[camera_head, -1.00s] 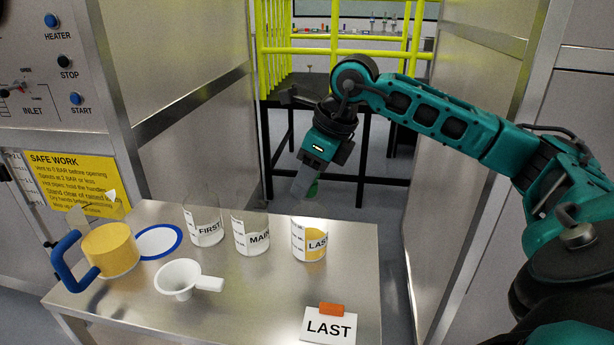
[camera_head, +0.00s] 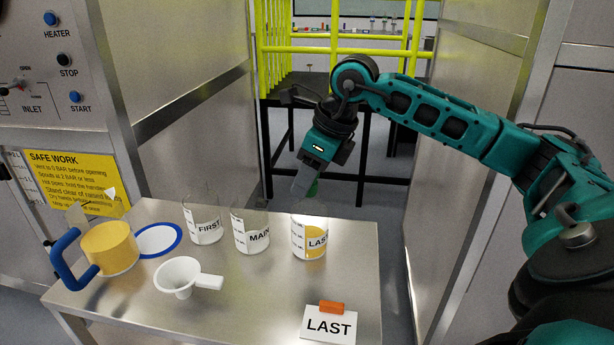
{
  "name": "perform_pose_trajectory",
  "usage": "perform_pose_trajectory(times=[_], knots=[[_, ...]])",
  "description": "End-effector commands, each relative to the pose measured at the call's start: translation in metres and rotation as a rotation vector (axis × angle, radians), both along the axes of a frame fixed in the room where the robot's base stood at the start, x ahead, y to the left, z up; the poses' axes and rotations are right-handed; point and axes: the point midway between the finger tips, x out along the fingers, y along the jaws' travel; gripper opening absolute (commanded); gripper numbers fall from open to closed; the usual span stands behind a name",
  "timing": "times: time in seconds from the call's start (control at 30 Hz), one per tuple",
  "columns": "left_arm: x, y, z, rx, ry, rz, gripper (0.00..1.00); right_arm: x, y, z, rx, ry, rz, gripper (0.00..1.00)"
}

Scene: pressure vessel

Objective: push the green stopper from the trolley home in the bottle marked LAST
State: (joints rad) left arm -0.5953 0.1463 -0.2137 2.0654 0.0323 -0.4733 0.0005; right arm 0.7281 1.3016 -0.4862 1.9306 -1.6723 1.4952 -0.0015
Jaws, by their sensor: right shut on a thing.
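The bottle marked LAST (camera_head: 309,243) stands upright on the steel trolley (camera_head: 240,309) and holds a yellow liquid. The green stopper (camera_head: 312,188) is at the tips of my right gripper (camera_head: 307,182), which is shut on it. Gripper and stopper are above the LAST bottle, and the stopper appears near its top. I cannot tell whether the stopper touches the bottle's mouth. My left gripper is not in view.
Bottles marked FIRST (camera_head: 203,226) and MAIN (camera_head: 251,238) stand left of LAST. A white funnel (camera_head: 177,275), a yellow jug with a blue handle (camera_head: 110,247) and a blue-rimmed disc (camera_head: 158,239) are further left. A LAST card (camera_head: 328,325) with an orange clip lies at the front.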

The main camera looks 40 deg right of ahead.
Motion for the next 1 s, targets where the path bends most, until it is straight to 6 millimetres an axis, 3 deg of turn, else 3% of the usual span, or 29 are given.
perform_pose_trajectory(times=[1.0], knots=[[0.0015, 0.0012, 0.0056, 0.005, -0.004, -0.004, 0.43, -0.0026, 0.0000, 0.0046, -0.003, 0.006, 0.000, 0.08]])
